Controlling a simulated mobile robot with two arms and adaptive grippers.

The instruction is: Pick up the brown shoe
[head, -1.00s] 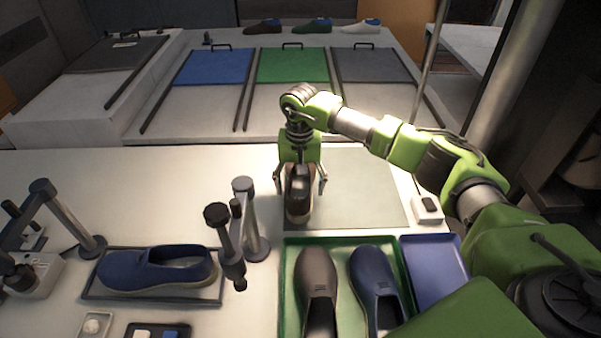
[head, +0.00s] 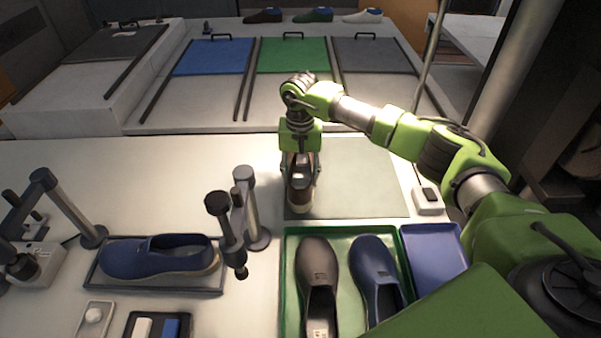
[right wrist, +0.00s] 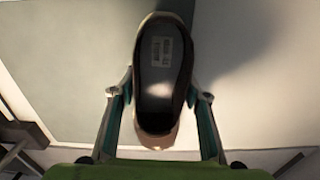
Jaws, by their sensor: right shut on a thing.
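A brown shoe (head: 300,196) with a pale sole stands on the left part of the grey-green mat (head: 365,190), its length pointing away from me. My right gripper (head: 301,178) comes down over it from above and is shut on it, one finger on each side. In the right wrist view the shoe's open top (right wrist: 160,75) and pale insole label show between the two fingers (right wrist: 160,100). I cannot tell any gap between shoe and mat. A second brown shoe (head: 318,270) lies in the green tray (head: 288,285). My left gripper is not in view.
A blue shoe (head: 375,270) shares the green tray; an empty blue tray (head: 432,255) is beside it. Another blue shoe (head: 155,258) lies on a dark tray at left, near upright posts (head: 250,205). The mat's right part is free. Several lidded bays (head: 290,57) stand behind.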

